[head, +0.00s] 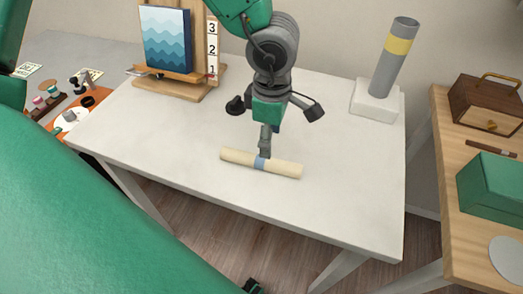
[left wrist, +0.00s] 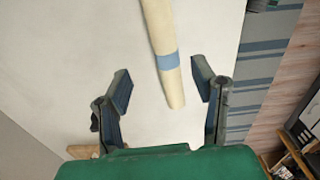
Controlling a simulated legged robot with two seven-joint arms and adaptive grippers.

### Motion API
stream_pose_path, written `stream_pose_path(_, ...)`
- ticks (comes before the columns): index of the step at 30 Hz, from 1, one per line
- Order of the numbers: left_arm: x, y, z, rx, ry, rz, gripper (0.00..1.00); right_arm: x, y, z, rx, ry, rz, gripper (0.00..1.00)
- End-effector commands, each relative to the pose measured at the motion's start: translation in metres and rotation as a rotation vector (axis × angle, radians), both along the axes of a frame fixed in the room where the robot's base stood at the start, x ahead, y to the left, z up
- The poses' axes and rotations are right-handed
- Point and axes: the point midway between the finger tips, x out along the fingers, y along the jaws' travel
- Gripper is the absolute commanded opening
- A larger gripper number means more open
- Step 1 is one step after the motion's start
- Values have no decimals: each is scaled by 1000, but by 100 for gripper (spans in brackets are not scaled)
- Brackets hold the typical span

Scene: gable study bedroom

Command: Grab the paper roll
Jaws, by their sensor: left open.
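The paper roll (head: 240,158) is a long cream tube with a blue band around its middle. It lies on the white table (head: 330,200) near the front edge. My left gripper (head: 266,146) points down at the roll's banded middle and partly covers it. In the left wrist view the roll (left wrist: 160,30) runs from the top edge down between the two spread fingers of my left gripper (left wrist: 163,78). The fingers stand apart with a gap to the roll on both sides. I cannot tell the exact height of the fingertips above the table. My right gripper does not show.
A wooden easel with a wave picture (head: 167,40) stands at the back left. A grey tube with a yellow band (head: 392,60) stands on a white block at the back right. A side table at right holds a wooden box (head: 485,105) and a green box (head: 492,190).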

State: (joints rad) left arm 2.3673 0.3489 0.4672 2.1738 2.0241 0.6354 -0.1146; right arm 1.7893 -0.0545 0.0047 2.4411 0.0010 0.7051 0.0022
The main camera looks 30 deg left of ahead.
Motion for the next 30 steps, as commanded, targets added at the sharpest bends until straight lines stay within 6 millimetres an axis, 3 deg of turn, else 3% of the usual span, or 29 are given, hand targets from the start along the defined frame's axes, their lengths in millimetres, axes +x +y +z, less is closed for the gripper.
stream_pose_path(3,1,0,-21,2,2,-2,52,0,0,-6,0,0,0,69)
stream_pose_path(10,-1,-1,-36,2,0,-1,52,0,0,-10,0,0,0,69)
stream_pose_path(18,-6,-5,-75,3,1,-2,52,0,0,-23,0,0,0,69)
stream_pose_path(28,-6,-6,-80,0,-1,0,52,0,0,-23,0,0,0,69)
stream_pose_path(30,-6,-6,-80,0,-1,0,27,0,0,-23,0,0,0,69)
